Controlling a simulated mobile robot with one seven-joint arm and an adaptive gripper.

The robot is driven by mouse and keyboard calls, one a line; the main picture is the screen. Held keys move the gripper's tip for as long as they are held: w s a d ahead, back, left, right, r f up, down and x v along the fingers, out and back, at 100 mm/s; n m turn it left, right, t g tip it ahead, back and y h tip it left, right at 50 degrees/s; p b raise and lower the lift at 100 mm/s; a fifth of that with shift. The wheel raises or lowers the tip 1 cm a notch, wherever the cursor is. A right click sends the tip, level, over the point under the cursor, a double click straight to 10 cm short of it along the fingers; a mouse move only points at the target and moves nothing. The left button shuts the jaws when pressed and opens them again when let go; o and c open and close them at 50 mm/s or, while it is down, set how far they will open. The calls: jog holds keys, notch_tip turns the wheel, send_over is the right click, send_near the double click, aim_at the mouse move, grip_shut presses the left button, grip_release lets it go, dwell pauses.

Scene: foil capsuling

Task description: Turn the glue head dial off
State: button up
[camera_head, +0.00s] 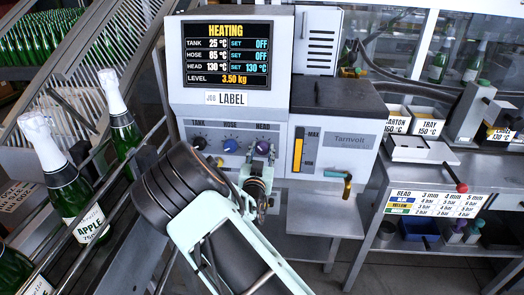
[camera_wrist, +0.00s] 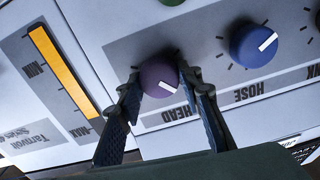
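The glue machine's purple HEAD dial (camera_wrist: 158,77) is the rightmost of three dials in the head view (camera_head: 263,148). In the wrist view, which sees the panel upside down, its white pointer line aims to the lower right. My gripper (camera_wrist: 161,82) has one fingertip on each side of this dial, snug against its edges. In the head view my gripper (camera_head: 259,170) reaches the panel from below, and its fingertips are hard to make out. The display (camera_head: 229,53) reads HEATING, with HEAD at 130 °C and set 130 °C; TANK and HOSE are set OFF.
The blue HOSE dial (camera_wrist: 254,44) sits close beside the HEAD dial, and the TANK dial (camera_head: 199,142) is further left in the head view. A yellow level gauge (camera_head: 298,150) is to the right. Green bottles (camera_head: 62,180) stand in a railed line at left.

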jog(key=shift+c, duration=1.3)
jog(key=shift+n, duration=0.3)
jog(key=shift+f+n+b, duration=0.15)
jog(key=shift+n+b, duration=0.65)
jog(key=shift+b, duration=0.05)
jog(key=n+b, duration=0.2)
jog(key=n, duration=0.3)
jog(key=shift+a, duration=0.1)
jog(key=n, duration=0.5)
jog(key=shift+b, duration=0.3)
jog(key=shift+n, duration=1.8)
